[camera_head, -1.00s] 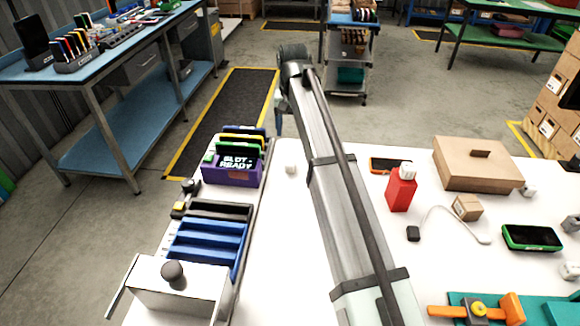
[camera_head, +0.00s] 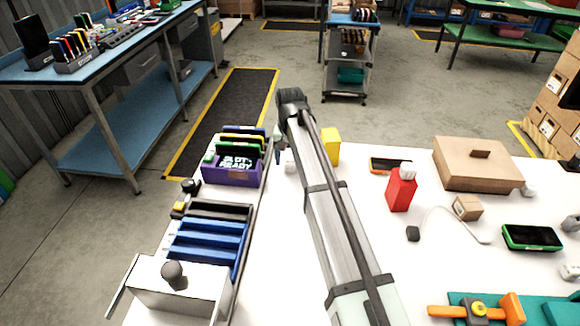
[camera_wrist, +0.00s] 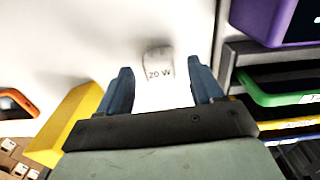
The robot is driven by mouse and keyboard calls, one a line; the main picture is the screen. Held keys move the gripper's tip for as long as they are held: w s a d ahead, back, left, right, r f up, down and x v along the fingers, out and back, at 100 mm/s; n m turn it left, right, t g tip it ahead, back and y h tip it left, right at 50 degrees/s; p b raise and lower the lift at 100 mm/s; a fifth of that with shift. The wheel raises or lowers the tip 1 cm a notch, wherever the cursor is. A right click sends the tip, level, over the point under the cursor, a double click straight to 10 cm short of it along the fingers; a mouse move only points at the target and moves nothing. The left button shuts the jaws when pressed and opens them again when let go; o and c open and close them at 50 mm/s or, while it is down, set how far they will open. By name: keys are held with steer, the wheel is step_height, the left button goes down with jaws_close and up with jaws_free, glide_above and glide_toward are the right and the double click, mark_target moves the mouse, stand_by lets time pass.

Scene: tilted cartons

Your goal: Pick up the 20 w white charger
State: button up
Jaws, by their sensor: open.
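The white charger (camera_wrist: 158,66), marked "20 W", sits on the white table in the wrist view. It lies ahead of and between the two blue fingers of my gripper (camera_wrist: 160,88), which are apart with nothing between them. In the head view the charger (camera_head: 290,167) is a small white block right of the purple box, just below my gripper (camera_head: 278,146). My arm covers part of the table beside it, and the fingers are mostly hidden there.
The purple "SLOT READY" box (camera_head: 230,175) with upright devices stands close to the left. A yellow block (camera_head: 331,146) stands close to the right.

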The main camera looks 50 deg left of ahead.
step_height(320, 180, down, 2)
steer(key=shift+c, duration=0.2)
steer(key=c, duration=1)
steer(key=shift+c, duration=0.2)
steer(key=shift+r, duration=0.15)
